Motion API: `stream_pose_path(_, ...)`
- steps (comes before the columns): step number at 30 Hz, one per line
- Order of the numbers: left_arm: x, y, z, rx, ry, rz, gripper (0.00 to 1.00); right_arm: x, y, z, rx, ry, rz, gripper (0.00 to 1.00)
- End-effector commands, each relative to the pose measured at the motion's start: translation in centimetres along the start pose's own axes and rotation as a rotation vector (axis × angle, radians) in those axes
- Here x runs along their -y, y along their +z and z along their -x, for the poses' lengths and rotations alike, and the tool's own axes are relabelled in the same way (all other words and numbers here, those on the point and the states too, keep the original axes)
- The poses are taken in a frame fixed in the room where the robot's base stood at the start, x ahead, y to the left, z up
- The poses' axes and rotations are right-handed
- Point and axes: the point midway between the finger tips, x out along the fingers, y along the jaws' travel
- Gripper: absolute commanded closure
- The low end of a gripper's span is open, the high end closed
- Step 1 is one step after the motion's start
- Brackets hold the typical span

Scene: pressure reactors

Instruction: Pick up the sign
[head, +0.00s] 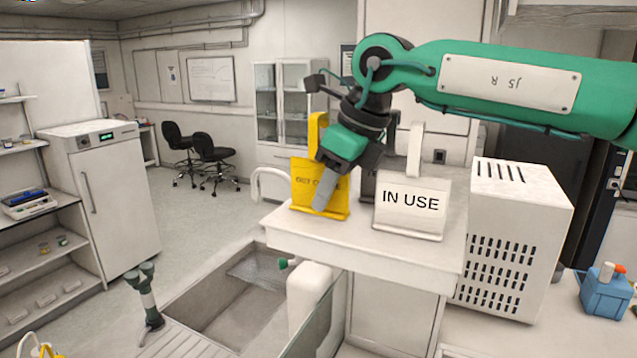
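Two signs with upright handles stand on a white raised shelf (350,243). The yellow sign (306,190) is on the left, its dark lettering partly covered by my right gripper. The white sign (408,205) reading "IN USE" is on the right. Part of a dark sign-like piece (368,186) shows between them, mostly hidden. My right gripper (323,201) points down, its grey finger overlapping the yellow sign's face; I cannot tell whether it touches it. Its other finger is not clearly seen, so its opening is unclear. My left gripper is not in view.
A white perforated box (513,240) stands right of the shelf, with a blue container (604,293) beyond it. Two black chairs (213,150) and a white cabinet (105,200) stand farther back.

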Motion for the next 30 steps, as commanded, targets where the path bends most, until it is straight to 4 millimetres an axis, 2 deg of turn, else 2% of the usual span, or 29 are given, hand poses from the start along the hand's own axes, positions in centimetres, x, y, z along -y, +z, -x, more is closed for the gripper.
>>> stream_pose_path(2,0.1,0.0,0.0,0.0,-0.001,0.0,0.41,0.0,0.0,0.0,0.0,0.0,0.0,0.71)
stream_pose_path(6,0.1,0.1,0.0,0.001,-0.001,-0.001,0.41,0.0,0.0,0.0,0.0,0.0,0.0,0.99)
stream_pose_path(7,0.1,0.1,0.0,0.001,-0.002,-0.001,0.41,0.0,0.0,0.0,0.0,0.0,0.0,1.0)
stream_pose_path(22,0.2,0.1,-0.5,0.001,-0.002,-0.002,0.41,0.0,0.3,0.7,0.001,-0.001,0.0,1.0)
stream_pose_path(26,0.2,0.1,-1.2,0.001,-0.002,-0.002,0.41,0.0,0.9,1.9,0.003,-0.002,0.0,1.0)
stream_pose_path(30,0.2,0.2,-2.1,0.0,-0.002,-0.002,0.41,0.0,1.8,4.0,0.004,-0.003,0.001,1.0)
